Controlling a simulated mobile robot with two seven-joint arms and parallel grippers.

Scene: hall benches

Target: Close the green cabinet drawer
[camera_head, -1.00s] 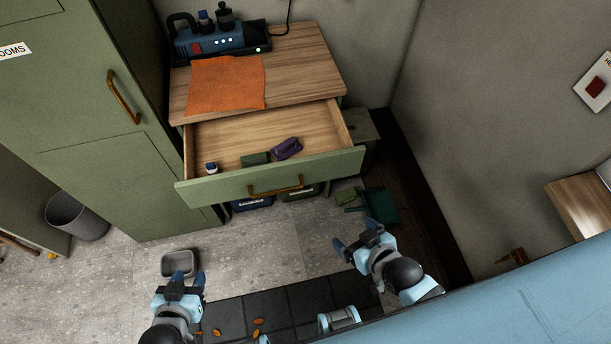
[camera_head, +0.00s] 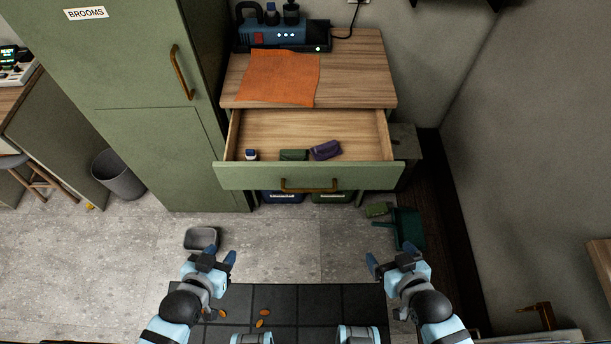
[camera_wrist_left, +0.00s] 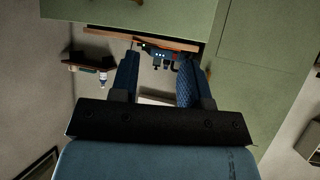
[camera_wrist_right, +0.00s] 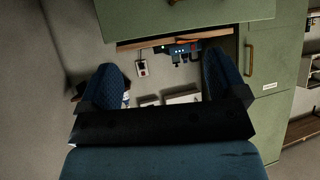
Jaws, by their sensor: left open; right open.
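The green cabinet drawer (camera_head: 310,177) is pulled out from under a wooden top, with a brass handle (camera_head: 309,188) on its front. Inside it lie a small bottle (camera_head: 251,155), a green item (camera_head: 294,155) and a purple item (camera_head: 325,150). My left gripper (camera_head: 212,257) is open and empty, in front of and below the drawer, to its left. My right gripper (camera_head: 388,262) is open and empty, in front of the drawer to its right. Neither touches the drawer. The green drawer front also shows upside down in the right wrist view (camera_wrist_right: 180,16).
A tall green cabinet (camera_head: 150,120) stands left of the drawer. An orange cloth (camera_head: 279,78) and a blue device (camera_head: 283,36) lie on the wooden top. A grey tray (camera_head: 201,239), a green dustpan (camera_head: 408,228) and a grey bin (camera_head: 120,178) are on the floor.

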